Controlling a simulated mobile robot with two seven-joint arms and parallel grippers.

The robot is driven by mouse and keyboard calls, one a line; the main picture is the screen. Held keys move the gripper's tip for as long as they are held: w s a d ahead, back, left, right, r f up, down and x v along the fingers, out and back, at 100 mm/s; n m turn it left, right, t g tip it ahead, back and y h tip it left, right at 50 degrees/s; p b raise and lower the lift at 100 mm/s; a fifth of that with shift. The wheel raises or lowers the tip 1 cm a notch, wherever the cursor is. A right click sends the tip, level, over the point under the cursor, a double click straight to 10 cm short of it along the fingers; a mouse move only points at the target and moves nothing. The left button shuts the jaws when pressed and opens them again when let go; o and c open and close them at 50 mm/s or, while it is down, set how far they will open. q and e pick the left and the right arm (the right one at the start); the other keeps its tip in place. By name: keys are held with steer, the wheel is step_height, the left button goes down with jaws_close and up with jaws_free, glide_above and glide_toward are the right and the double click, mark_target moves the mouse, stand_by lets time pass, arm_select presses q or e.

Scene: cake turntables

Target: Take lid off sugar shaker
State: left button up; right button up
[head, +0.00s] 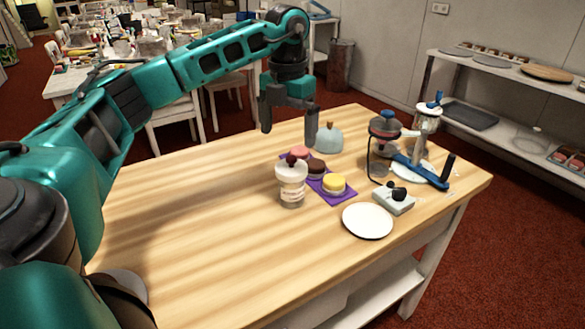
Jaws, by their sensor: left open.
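The sugar shaker (292,194) looks like a clear jar with a label, standing upright on the wooden table. Its white lid (291,172) sits on top, with a small dark knob at the centre. My left gripper (289,122) is open and empty, with its fingers pointing down. In the picture it is above the shaker and its lid, apart from both. My right gripper is not in view.
Right behind the shaker, a purple mat (341,197) holds round cakes, with a blue-grey dome (329,139) beyond. The table's left (190,220) is clear.

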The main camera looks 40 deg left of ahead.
mark_target(290, 158)
arm_select(q)
steer(key=f, duration=0.6)
steer(key=f+b, duration=0.1)
steer(key=f, duration=0.1)
steer(key=shift+w+f, duration=0.3)
steer(key=shift+f, duration=0.1)
steer(key=shift+c, duration=0.4)
steer(key=c, duration=0.9)
